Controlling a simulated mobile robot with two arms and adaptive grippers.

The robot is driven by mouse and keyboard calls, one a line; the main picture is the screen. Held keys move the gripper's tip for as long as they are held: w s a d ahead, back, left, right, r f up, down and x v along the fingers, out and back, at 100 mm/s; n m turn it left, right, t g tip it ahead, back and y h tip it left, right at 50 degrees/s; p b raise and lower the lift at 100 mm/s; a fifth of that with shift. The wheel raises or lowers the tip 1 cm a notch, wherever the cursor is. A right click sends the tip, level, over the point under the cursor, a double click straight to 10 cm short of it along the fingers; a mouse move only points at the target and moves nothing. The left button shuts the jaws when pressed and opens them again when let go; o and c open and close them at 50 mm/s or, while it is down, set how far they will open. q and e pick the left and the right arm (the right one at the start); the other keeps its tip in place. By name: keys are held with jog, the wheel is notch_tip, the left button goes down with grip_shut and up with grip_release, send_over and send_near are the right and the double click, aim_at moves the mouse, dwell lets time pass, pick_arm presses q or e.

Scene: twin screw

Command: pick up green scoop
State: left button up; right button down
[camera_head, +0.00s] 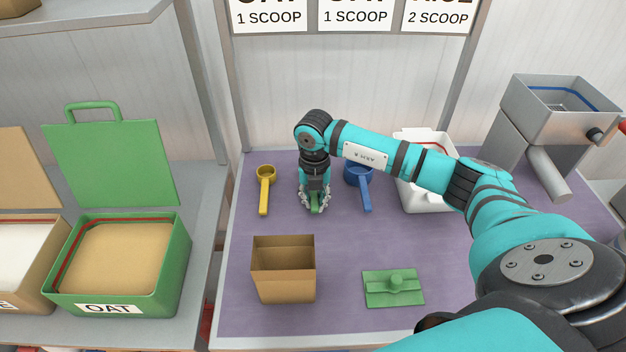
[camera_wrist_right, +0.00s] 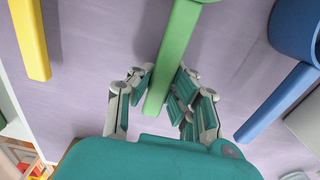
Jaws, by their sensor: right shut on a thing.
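The green scoop (camera_head: 315,208) is mostly hidden behind my right gripper in the head view. In the right wrist view its green handle (camera_wrist_right: 177,50) runs between the fingers. My right gripper (camera_head: 315,203) points down at the purple mat and is shut on the handle; it also shows in the right wrist view (camera_wrist_right: 160,98). The scoop's cup is hidden in the head view and only its edge shows at the top of the wrist view. I cannot tell whether the scoop is clear of the mat. My left gripper is not in view.
A yellow scoop (camera_head: 264,188) lies left of my right gripper and a blue scoop (camera_head: 362,187) lies right of it. A brown open box (camera_head: 283,270) and a green flat piece with a knob (camera_head: 393,288) stand nearer. The OAT bin (camera_head: 180,262) is at left.

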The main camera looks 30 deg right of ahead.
notch_tip(320, 180, up, 10)
jog(key=shift+r+b, duration=0.1)
jog(key=shift+b, duration=0.7)
jog(key=shift+s, duration=0.1)
dwell(0.4)
